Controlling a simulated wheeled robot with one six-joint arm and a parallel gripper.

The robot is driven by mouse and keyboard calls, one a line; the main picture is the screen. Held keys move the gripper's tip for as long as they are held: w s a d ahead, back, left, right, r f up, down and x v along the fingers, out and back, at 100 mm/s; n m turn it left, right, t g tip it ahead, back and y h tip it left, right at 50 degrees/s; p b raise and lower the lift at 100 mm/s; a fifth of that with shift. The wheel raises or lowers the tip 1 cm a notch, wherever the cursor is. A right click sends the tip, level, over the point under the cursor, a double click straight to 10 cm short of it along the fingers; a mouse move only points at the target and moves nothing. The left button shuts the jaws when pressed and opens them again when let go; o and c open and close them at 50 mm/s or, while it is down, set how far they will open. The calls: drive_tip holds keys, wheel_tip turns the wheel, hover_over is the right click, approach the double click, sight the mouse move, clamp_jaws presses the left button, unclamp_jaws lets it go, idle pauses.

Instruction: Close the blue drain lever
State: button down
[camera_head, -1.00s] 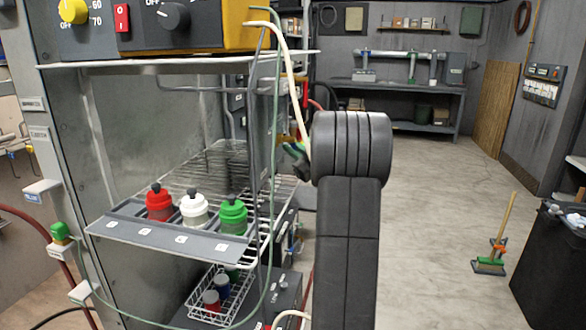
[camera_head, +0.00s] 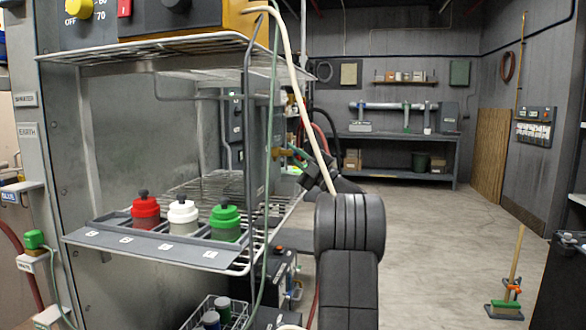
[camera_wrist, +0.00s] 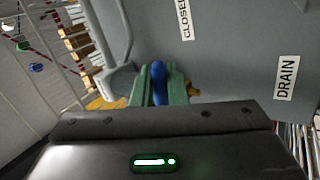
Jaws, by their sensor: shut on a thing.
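The blue drain lever (camera_wrist: 158,74) shows in the wrist view as a rounded blue end between the green fingers of my gripper (camera_wrist: 160,88). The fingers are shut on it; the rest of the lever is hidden. A grey panel behind it carries a "DRAIN" label (camera_wrist: 286,78) to the right and a "CLOSED" label (camera_wrist: 185,19) above. In the head view my gripper (camera_head: 294,156) reaches in at the right side of the rack; the lever cannot be made out there.
A wire rack shelf (camera_head: 190,252) holds red (camera_head: 145,212), white (camera_head: 183,214) and green (camera_head: 225,221) bottles left of my arm. A pale hose (camera_head: 298,95) and a green hose (camera_head: 271,120) hang close to the gripper. Open floor (camera_head: 430,240) lies to the right.

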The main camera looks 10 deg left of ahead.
drive_tip(key=shift+r+n+g+y+b, duration=0.15)
drive_tip(key=shift+n+g+b, duration=0.1)
drive_tip(key=shift+n+g, duration=0.7)
drive_tip(key=shift+r+n+g+y+b, duration=0.15)
drive_tip(key=shift+n+g+b, duration=0.1)
drive_tip(key=shift+n+g, duration=0.7)
drive_tip(key=shift+n, duration=0.5)
drive_tip(key=c, duration=1.8)
unclamp_jaws()
drive_tip(key=shift+d, duration=0.1)
drive_tip(key=p+v, duration=0.1)
drive_tip(key=v, duration=1.2)
drive_tip(key=shift+d+f+p, duration=0.15)
drive_tip(key=shift+d+p, duration=0.1)
drive_tip(key=shift+p, duration=0.05)
drive_tip(key=shift+a, duration=0.1)
drive_tip(key=b+x, duration=0.1)
drive_tip(key=x, duration=1.2)
drive_tip(key=shift+a+r, duration=0.2)
drive_tip(key=shift+a, duration=0.05)
drive_tip(key=shift+b, duration=0.3)
